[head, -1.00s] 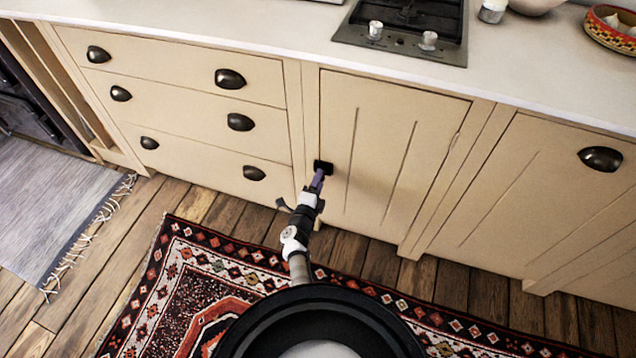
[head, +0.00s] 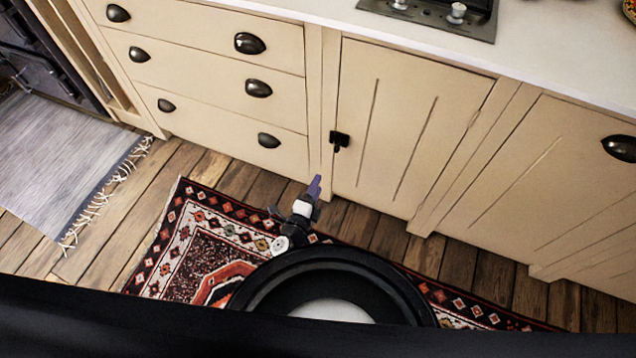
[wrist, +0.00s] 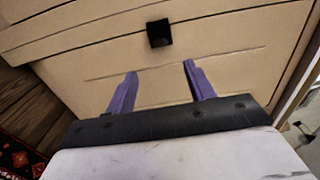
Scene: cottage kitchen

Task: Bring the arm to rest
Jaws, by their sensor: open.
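My gripper (head: 315,187) is drawn back near my body, over the floor in front of the cupboard door. In the wrist view my gripper (wrist: 158,84) shows two purple fingers spread apart with nothing between them. The cream cupboard door (head: 405,130) is closed. Its small black knob (head: 340,139) is apart from my fingers, and it also shows in the wrist view ahead of the fingertips (wrist: 159,33).
Cream drawers (head: 200,90) with dark cup handles stand left of the door, all closed. A patterned red rug (head: 205,245) and wooden floor lie below. A grey rug (head: 60,170) is at the left. The white worktop (head: 560,60) with a hob (head: 440,12) runs above.

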